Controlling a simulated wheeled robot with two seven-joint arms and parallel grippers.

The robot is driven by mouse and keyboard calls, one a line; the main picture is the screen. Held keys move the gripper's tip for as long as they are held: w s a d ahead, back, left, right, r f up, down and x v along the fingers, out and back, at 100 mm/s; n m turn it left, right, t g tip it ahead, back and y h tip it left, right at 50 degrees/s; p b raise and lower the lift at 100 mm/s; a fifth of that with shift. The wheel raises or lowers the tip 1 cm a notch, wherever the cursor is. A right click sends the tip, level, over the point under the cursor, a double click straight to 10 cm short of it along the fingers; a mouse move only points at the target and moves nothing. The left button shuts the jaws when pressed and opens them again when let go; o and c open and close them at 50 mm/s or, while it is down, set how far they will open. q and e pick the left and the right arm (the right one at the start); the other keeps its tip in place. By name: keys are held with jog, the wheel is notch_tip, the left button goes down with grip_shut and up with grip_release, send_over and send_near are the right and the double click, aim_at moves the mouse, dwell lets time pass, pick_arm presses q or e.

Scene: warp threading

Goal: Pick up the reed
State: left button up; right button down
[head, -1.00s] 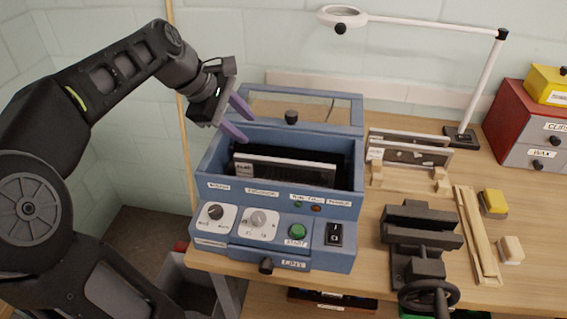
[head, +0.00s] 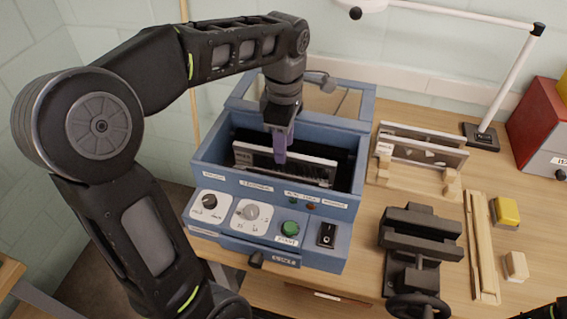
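A reed (head: 315,170), a flat plate with a pale metal frame and a small label at its left end, stands in the open blue machine box (head: 205,150). My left gripper (head: 280,152) points down over it, left of the reed's middle. Its purple fingers overlap the reed's top edge in the head view. They line up one behind the other, so I cannot tell whether they touch or grip it. The reed's lower part is hidden in the box. My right gripper is out of view; only a dark piece of my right arm shows at the bottom right corner.
The box's raised lid (head: 365,105) stands behind my gripper. Two similar plates (head: 425,150) stand in a wooden rack to the right. A dark vise (head: 420,235), wooden strips (head: 482,245), a yellow block (head: 506,212) and a white lamp (head: 500,90) are further right.

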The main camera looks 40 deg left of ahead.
aim_at(283, 177)
pick_arm(q)
jog(key=shift+f, duration=0.75)
jog(key=shift+a+f+p, duration=0.1)
jog(key=shift+f+p, duration=0.55)
jog(key=shift+f, duration=1.95)
grip_shut()
